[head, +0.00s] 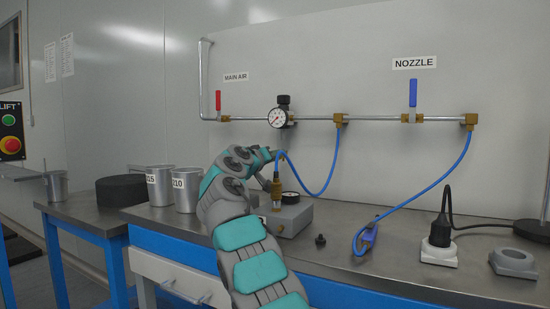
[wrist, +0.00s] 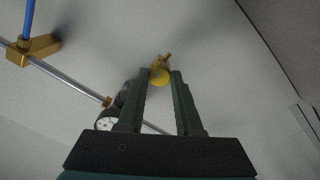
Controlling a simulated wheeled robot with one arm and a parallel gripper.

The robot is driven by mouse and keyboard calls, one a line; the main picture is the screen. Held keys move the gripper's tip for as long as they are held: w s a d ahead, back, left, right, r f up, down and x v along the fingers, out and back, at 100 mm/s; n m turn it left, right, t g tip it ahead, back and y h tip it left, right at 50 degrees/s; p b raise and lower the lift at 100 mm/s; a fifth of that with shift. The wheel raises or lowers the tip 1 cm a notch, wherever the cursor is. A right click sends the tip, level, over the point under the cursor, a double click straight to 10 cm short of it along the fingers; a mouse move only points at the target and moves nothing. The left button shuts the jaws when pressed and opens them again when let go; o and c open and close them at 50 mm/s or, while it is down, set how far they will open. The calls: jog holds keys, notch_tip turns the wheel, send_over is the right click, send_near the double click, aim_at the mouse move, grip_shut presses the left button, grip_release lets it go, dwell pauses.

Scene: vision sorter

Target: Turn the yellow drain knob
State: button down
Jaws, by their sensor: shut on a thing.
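In the wrist view the yellow drain knob (wrist: 160,77) sits between the tips of my gripper (wrist: 161,76). The two dark green fingers are shut on it, one on each side. A small yellow-brass stem shows just beyond the knob.
The wall pipe (head: 372,118) carries a pressure gauge (head: 278,117), a red lever (head: 218,101) and a blue lever (head: 413,93). Blue hoses (head: 432,186) hang below. A grey box (head: 294,216) and two metal cups (head: 186,190) stand near my arm.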

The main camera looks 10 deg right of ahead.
jog(key=shift+n, duration=0.8)
jog(key=c, duration=0.6)
grip_release()
jog(key=shift+b+v, duration=1.2)
jog(key=shift+v, duration=2.75)
